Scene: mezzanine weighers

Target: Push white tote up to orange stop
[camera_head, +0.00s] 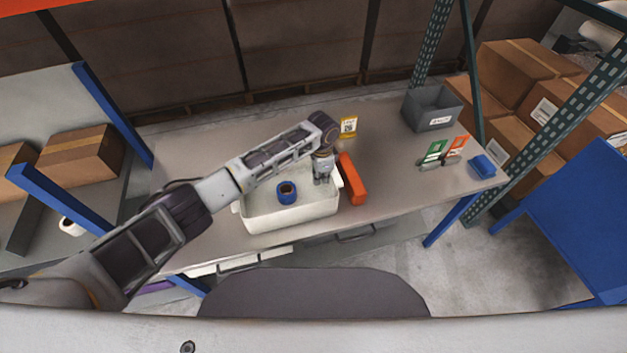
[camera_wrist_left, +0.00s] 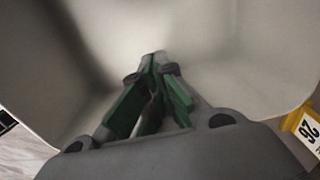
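The white tote (camera_head: 290,212) sits on the table, with a blue roll (camera_head: 287,191) inside it. The orange stop (camera_head: 352,180) is a bar on the table just right of the tote; I cannot tell whether they touch. My left gripper (camera_head: 323,182) points down inside the tote at its right end, near the right wall. In the left wrist view, its green fingers (camera_wrist_left: 157,68) meet at the tips with nothing between them, and the pale tote interior (camera_wrist_left: 230,60) surrounds them. My right gripper is in neither view.
A yellow card (camera_head: 348,127) stands behind the stop. Further right on the table (camera_head: 400,180) are a grey bin (camera_head: 432,108), green and orange cards (camera_head: 455,147) and a small blue tray (camera_head: 482,166). Blue and green rack posts flank the table. The table left of the tote is mostly clear.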

